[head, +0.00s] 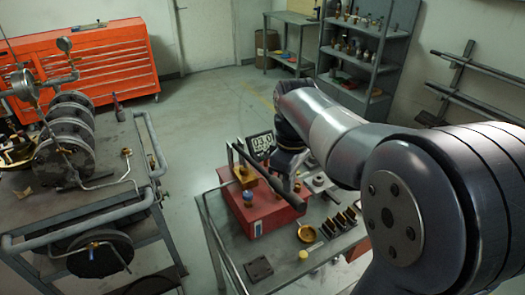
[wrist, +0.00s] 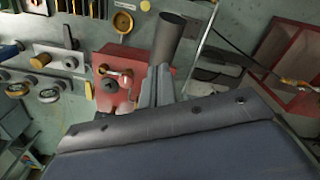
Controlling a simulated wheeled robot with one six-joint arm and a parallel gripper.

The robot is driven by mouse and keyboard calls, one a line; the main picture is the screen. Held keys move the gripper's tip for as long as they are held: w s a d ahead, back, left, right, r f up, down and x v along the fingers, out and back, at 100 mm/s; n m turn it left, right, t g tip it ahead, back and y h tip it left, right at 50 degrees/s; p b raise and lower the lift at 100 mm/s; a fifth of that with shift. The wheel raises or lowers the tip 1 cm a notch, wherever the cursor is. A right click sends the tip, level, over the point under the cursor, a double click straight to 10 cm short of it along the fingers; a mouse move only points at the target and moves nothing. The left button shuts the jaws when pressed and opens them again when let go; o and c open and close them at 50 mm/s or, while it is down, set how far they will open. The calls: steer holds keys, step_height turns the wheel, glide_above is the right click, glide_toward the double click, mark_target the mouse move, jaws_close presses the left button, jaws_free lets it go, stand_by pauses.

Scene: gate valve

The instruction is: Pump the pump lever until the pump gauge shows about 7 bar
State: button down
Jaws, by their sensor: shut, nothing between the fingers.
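The pump is a red box (head: 262,207) on a grey bench in the head view; its red body also shows in the wrist view (wrist: 112,62). The pump lever (head: 259,170) is a dark bar slanting above the box. A dark round bar end (wrist: 172,35), probably the lever's, stands just beyond my fingers in the wrist view. The pump gauge (head: 261,143) is a small digital display behind the lever; it seems to read about 03.0, but the digits are small. My gripper (head: 291,172) is shut and empty close beside the lever; its fingers (wrist: 157,78) show in the wrist view. Contact is unclear.
A yellow-brass dish (head: 307,233), a dark slotted rack (head: 340,222) and a black plate (head: 258,269) lie on the bench around the pump. A pipework cart (head: 100,190) stands left. Open floor lies between cart and bench.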

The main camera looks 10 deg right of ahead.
step_height(320, 180, down, 13)
steer(key=b, duration=0.7)
steer(key=shift+r, duration=0.15)
step_height(320, 180, up, 13)
steer(key=p, duration=1.1)
steer(key=shift+f, duration=0.25)
